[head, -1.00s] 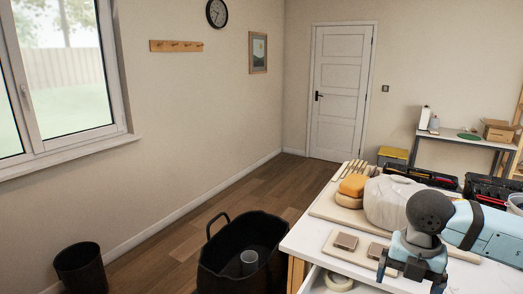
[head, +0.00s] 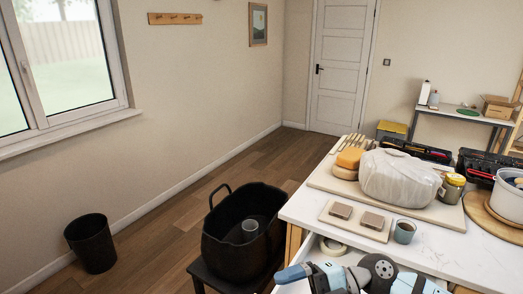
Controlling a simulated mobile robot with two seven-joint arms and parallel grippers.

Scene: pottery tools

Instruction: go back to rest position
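Part of my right arm (head: 378,268) shows at the bottom edge, in front of the table and over the open drawer. Its blue and grey end (head: 294,273) points left. The fingers are not clear enough to tell whether they are open or shut. I see nothing held there. My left gripper is not in view.
The white table (head: 440,243) holds a wrapped clay block (head: 398,178), sponges (head: 349,158), a small cup (head: 404,232), a jar (head: 452,187) and a white pot (head: 508,197). The open drawer (head: 312,252) holds a tape roll (head: 333,246). A black tub (head: 236,240) stands left.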

